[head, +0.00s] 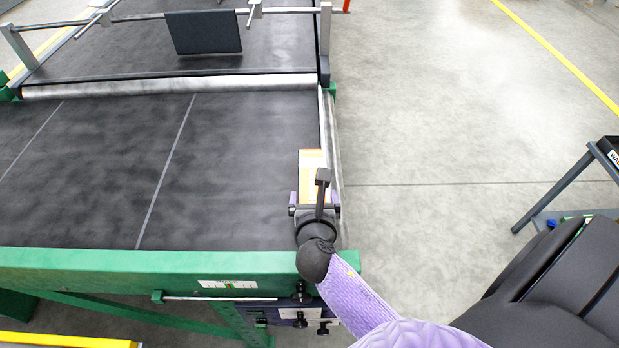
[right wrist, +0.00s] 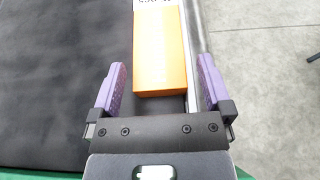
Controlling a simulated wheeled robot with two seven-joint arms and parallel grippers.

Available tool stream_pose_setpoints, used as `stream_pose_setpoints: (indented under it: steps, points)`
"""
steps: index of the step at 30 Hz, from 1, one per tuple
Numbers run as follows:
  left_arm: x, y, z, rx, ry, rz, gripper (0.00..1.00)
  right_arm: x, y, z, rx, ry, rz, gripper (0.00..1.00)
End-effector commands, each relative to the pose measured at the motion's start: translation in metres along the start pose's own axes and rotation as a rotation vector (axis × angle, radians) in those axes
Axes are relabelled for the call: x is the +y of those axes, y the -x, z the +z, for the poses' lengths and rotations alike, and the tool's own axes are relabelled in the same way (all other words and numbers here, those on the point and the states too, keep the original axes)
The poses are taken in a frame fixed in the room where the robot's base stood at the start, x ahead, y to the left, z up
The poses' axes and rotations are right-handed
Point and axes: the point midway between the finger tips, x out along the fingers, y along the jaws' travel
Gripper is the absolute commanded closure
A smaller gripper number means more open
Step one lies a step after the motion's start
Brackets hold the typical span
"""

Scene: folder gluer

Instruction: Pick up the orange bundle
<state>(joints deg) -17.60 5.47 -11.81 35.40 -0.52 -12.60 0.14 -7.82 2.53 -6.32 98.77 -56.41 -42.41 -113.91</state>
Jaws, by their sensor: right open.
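The orange bundle (head: 311,184) lies on the dark conveyor bed, close to its right edge, in the head view. In the right wrist view the orange bundle (right wrist: 159,60) shows as a long orange block with a white part bearing dark print at its far end. My right gripper (head: 315,197) is open at the near end of the bundle. In the right wrist view its two purple fingers (right wrist: 160,86) stand on either side of the bundle's near end, with a gap on each side. My left gripper is not in view.
The dark conveyor bed (head: 110,170) has a green front beam (head: 120,265) and a metal rail along its right edge. A bar with a dark plate (head: 205,32) crosses the far end. Grey floor (head: 430,130) lies open to the right, with a grey-legged stand (head: 552,192) beyond.

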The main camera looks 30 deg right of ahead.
Motion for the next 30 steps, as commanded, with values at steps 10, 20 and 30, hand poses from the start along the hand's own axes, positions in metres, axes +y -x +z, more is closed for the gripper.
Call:
stream_pose_setpoints:
  steps: [10, 20, 30]
  points:
    - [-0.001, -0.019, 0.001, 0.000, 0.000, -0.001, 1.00, 0.002, -0.045, 0.003, 0.000, -0.002, 0.000, 0.00]
    - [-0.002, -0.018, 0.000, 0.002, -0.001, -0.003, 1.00, 0.003, -0.044, 0.003, 0.000, -0.002, 0.001, 0.44]
    - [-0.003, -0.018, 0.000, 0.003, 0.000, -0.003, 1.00, 0.003, -0.044, 0.003, -0.001, -0.002, 0.001, 0.85]
